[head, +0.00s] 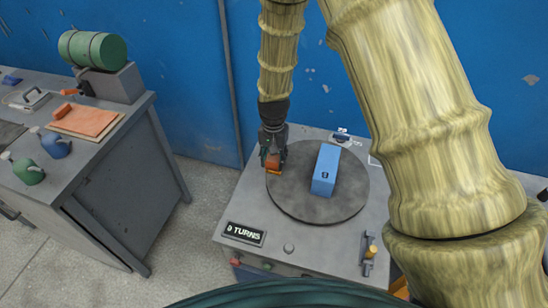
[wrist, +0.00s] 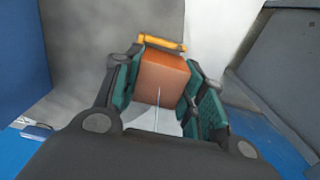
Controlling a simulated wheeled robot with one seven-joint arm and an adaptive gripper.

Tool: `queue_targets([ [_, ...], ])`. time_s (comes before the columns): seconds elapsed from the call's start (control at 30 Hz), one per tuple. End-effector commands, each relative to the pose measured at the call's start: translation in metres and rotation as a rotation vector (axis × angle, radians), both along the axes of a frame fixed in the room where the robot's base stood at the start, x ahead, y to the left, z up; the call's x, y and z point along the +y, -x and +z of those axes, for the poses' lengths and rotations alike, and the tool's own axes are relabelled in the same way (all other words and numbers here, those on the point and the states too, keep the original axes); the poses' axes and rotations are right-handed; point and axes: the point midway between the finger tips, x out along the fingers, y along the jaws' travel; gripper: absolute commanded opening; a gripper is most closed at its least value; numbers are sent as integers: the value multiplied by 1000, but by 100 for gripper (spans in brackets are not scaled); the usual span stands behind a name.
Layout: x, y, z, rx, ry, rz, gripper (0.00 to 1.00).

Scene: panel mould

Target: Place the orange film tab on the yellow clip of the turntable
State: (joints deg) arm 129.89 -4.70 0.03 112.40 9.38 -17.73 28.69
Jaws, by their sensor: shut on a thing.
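My gripper (head: 272,150) is at the left edge of the round grey turntable (head: 300,196), pointing down. It is shut on the orange film tab (wrist: 162,78), which sits between the two teal-padded fingers in the wrist view. The tab also shows small below the fingers in the head view (head: 273,162). The yellow clip (wrist: 165,43) lies across the tab's far end in the wrist view, touching or nearly touching it; I cannot tell which. A thin pale line runs down from the tab's face. A blue block (head: 326,170) stands on the turntable.
The turntable's grey cabinet has a "0 TURNS" display (head: 244,234) and a yellow-topped lever (head: 370,251). A workbench at left holds a green drum (head: 92,49), an orange sheet (head: 84,121) and small cans. Open floor lies between; a blue wall stands behind.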

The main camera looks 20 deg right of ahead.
Motion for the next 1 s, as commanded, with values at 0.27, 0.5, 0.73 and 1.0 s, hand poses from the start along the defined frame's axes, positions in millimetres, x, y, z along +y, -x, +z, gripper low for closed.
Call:
queue_targets([
  [0.27,0,0,0,0,0,0,62],
  [0.5,0,0,3,0,0,0,62],
  [0.73,0,-1,19,-2,0,0,62],
  [1.0,0,-1,52,-2,0,0,62],
])
